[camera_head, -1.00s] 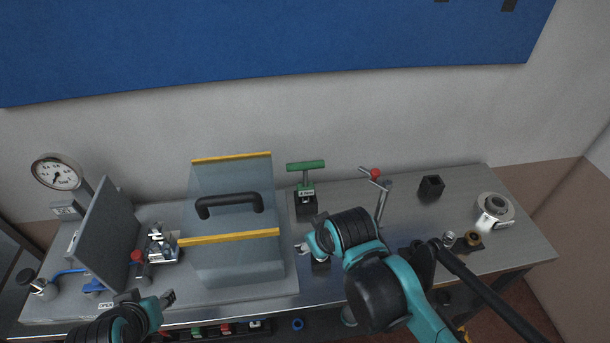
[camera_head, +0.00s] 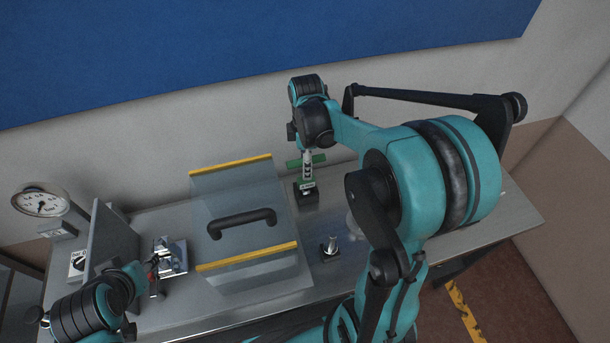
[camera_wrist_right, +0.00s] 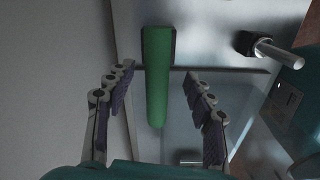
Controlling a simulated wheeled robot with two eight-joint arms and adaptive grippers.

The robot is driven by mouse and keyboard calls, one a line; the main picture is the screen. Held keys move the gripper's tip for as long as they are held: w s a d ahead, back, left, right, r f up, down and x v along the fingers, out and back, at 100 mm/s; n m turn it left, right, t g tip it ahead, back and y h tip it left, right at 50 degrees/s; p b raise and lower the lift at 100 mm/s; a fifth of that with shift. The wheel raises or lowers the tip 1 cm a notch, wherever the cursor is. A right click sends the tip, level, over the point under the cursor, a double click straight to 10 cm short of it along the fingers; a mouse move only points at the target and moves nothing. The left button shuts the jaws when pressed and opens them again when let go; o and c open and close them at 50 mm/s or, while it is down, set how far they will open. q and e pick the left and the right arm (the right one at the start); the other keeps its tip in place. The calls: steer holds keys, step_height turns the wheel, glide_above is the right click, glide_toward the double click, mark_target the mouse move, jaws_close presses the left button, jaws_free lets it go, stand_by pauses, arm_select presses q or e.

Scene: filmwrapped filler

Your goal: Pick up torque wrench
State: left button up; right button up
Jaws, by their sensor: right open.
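The torque wrench (camera_head: 306,185) has a green T-handle and stands upright in a black block holder (camera_head: 306,200) near the wall. My right gripper (camera_head: 308,152) is just above its handle, partly hidden by the wrist. In the right wrist view the green handle (camera_wrist_right: 158,85) lies lengthwise between the two open fingers (camera_wrist_right: 156,80), with a gap on both sides.
A clear guard with yellow edges and a black handle (camera_head: 241,222) stands left of the wrench. A black holder with a metal pin (camera_head: 330,248) is in front. A grey upright panel (camera_head: 113,236) and a dial gauge (camera_head: 40,203) are at the left.

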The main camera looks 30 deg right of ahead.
mark_target(304, 186)
step_height(304, 186, down, 7)
steer(key=shift+w+d+r+b, duration=0.15)
steer(key=shift+r+b, duration=0.05)
steer(key=shift+b, duration=0.65)
jaws_close()
